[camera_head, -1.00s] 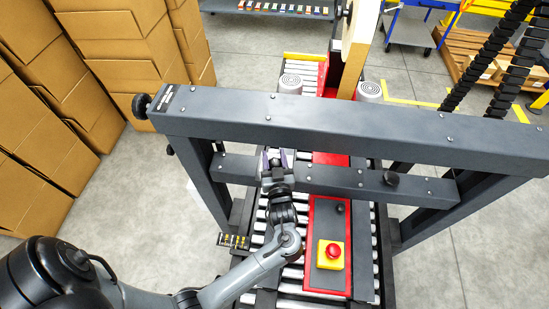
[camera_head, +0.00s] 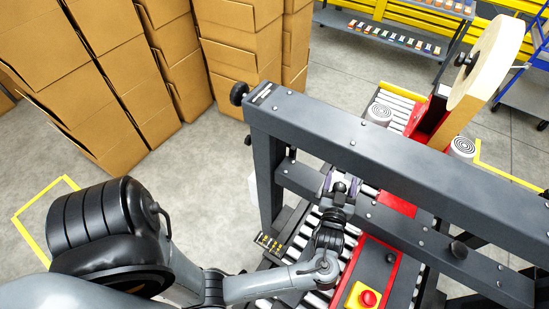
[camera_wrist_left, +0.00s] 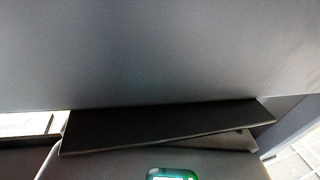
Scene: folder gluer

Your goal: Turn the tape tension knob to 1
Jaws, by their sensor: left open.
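My left gripper (camera_head: 340,181) is at the lower grey crossbar (camera_head: 412,232) of the machine frame, above the roller bed. It is open, with no object seen between its fingers; the fingertips are partly hidden by the wrist. A black round knob (camera_head: 239,93) sits at the left end of the upper beam (camera_head: 370,150), away from the gripper. A tape roll (camera_head: 490,62) with a black hub knob (camera_head: 464,59) stands behind the frame. I cannot tell which knob sets tension; no scale is readable. My right gripper is out of view.
A dark grey surface (camera_wrist_left: 160,55) fills most of the left wrist view, close to the camera. A red emergency button (camera_head: 367,298) is at the front. Stacked cartons (camera_head: 85,75) stand at the left. The floor between cartons and machine is clear.

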